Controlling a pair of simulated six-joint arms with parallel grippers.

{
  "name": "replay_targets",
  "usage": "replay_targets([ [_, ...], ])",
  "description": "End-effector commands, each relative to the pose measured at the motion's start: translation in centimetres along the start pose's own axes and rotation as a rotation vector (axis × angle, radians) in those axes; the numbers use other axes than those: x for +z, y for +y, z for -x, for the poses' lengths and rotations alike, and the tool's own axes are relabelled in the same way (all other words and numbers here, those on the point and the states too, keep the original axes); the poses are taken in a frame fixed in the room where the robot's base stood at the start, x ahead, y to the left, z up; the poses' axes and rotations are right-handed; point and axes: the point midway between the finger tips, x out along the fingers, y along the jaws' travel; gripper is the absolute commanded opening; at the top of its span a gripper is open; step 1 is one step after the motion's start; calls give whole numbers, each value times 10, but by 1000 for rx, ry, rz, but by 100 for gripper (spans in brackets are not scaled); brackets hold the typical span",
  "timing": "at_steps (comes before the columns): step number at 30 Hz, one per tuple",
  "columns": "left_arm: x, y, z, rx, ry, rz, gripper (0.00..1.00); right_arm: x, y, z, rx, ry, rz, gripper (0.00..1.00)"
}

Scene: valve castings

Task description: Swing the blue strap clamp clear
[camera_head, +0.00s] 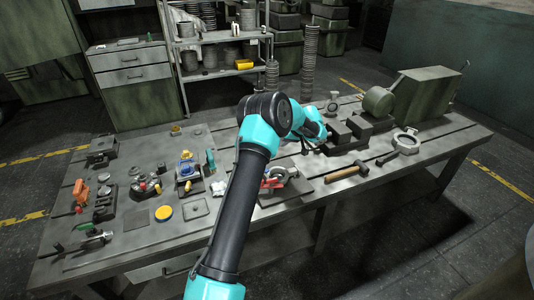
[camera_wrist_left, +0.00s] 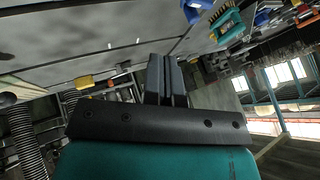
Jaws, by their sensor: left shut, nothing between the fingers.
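A small fixture with blue parts (camera_head: 186,170) and a yellow top stands left of the middle of the bench; the blue strap clamp seems to be part of it, but its shape is too small to tell. A blue part (camera_wrist_left: 197,8) also shows at the top edge of the left wrist view, cut off. My left gripper (camera_wrist_left: 167,80) is shut and empty, its two dark fingers together. In the head view my left arm reaches across the bench, and its wrist is well to the right of the blue fixture, apart from it. My right gripper is not in view.
A teal-handled tool (camera_head: 211,160) stands beside the blue fixture. Several small parts crowd the left.

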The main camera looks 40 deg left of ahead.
Motion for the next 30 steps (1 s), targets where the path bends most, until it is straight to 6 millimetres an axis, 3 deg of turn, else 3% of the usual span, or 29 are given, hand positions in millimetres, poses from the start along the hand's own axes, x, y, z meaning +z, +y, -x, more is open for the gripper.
replay_targets([
  [8, 0, 0, -23, -2, -2, 0, 0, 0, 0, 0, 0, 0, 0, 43],
  [22, 1, 0, -102, -2, -3, -1, 0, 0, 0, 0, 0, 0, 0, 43],
  [30, 0, -30, -116, 0, -1, -1, 0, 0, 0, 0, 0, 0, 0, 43],
])
